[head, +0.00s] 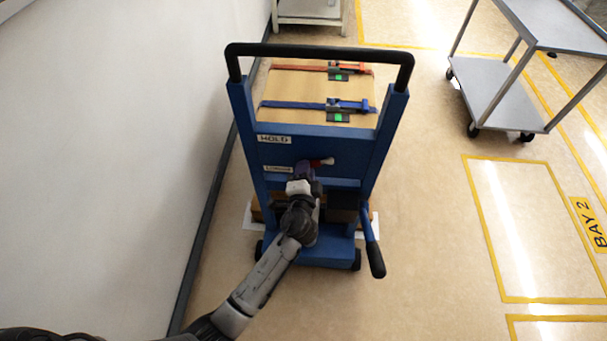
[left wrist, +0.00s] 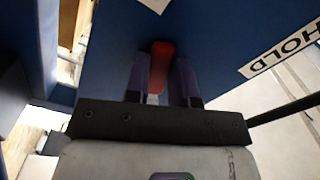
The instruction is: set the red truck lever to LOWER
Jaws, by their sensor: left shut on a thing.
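The blue truck (head: 345,150) stands ahead in the head view with its black push handle at the top. A HOLD label (head: 274,139) is above and left of the lever. A lower label (head: 278,169), too small to read surely, is left of the gripper. My right gripper is not seen.
A cardboard box (head: 290,89) with an orange and a blue strap rides on the truck. A black-gripped side lever (head: 375,257) sticks out at lower right. A white wall (head: 90,150) is close on the left. A grey cart (head: 510,95) stands at right; floor between is clear.

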